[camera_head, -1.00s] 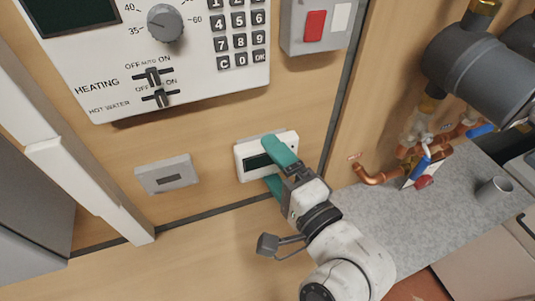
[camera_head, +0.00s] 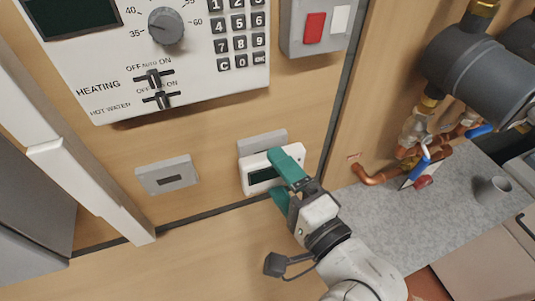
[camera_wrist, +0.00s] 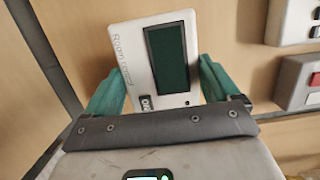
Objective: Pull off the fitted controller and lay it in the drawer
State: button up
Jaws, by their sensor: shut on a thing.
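The controller (camera_head: 253,182) is a white box with a dark screen. My gripper (camera_head: 280,173) is shut on it, with one teal finger along its top edge and the other along its bottom edge. Behind and above the controller, a grey mount plate (camera_head: 262,142) shows on the wooden panel, so the controller is off its mount and held in front of the panel. In the wrist view the controller (camera_wrist: 130,55) stands between the two teal fingers, its screen and "Room control" lettering visible. I cannot make out the drawer in these views.
A second grey plate (camera_head: 167,175) with a dark slot is on the panel to the left. The heating control panel (camera_head: 190,75) and a grey box with a red switch (camera_head: 316,27) are above. Copper pipes with valves (camera_head: 410,150) stand over a grey worktop (camera_head: 385,218) at right.

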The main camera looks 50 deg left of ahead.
aim_at(272, 176)
jog(key=shift+s+d, duration=0.3)
jog(key=shift+d, duration=0.35)
jog(key=shift+s+d, duration=0.25)
jog(key=shift+d, duration=0.45)
jog(key=shift+s+d, duration=0.3)
jog(key=shift+d, duration=0.35)
